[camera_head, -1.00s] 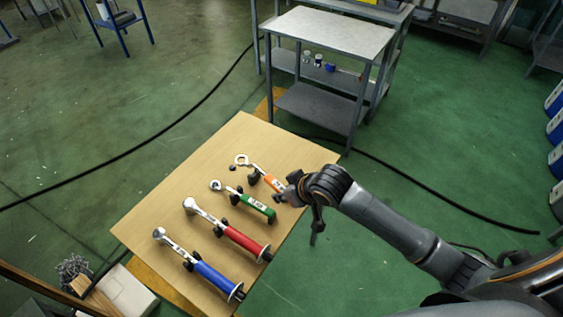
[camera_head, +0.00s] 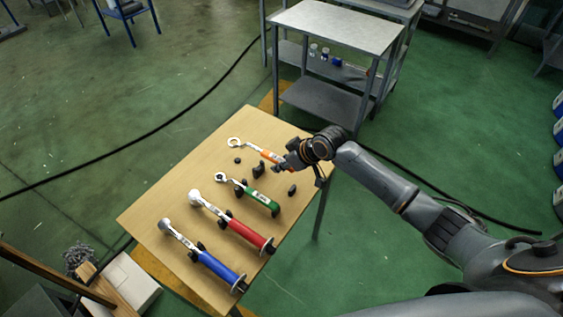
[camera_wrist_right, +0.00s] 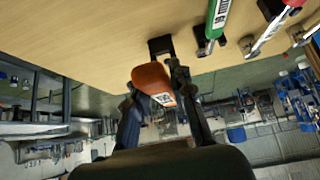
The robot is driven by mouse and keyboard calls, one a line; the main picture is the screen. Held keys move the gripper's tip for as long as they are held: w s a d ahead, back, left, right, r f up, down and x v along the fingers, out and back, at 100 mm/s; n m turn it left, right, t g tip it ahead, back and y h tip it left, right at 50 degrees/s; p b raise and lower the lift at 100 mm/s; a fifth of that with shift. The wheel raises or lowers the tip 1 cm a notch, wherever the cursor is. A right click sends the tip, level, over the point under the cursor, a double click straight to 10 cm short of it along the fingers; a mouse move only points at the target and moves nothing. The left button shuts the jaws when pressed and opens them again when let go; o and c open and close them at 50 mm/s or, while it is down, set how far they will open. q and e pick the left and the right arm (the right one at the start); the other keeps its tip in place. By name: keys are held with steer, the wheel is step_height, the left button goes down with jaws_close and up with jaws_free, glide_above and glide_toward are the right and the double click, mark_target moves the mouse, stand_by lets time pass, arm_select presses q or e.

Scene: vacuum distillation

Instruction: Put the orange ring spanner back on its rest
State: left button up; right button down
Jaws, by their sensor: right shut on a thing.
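The orange ring spanner (camera_head: 270,156) has a silver ring end (camera_head: 234,142) pointing left and an orange handle. My right gripper (camera_head: 288,163) is shut on the handle's near end. In the right wrist view the orange handle (camera_wrist_right: 150,78) sits between the two dark fingers (camera_wrist_right: 156,95). The black rest pieces (camera_head: 258,170) stand bare on the table, just below the spanner in the head view, and the spanner appears raised clear of them. A black block (camera_wrist_right: 160,45) shows just beyond the handle in the wrist view. My left gripper is not in view.
Green (camera_head: 258,197), red (camera_head: 246,232) and blue (camera_head: 217,265) tools lie on black supports on the wooden table (camera_head: 165,205). A small dark piece (camera_head: 292,190) lies near the table's right edge. A grey metal cart (camera_head: 335,27) stands behind.

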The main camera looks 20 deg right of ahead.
steer(key=b, duration=0.4)
glide_above(276, 184)
steer(key=s+d, duration=0.2)
steer(key=shift+w+a+f, duration=0.1)
steer(key=shift+a+f, duration=0.05)
steer(key=shift+f, duration=1.25)
steer(key=shift+w+a+f, duration=0.1)
steer(key=shift+f, duration=1.45)
steer(key=shift+p, duration=0.3)
steer(key=shift+f, duration=0.1)
steer(key=shift+f+b, duration=1)
steer(key=shift+f, duration=0.45)
steer(key=c, duration=1.1)
jaws_free()
steer(key=shift+s+f, duration=0.1)
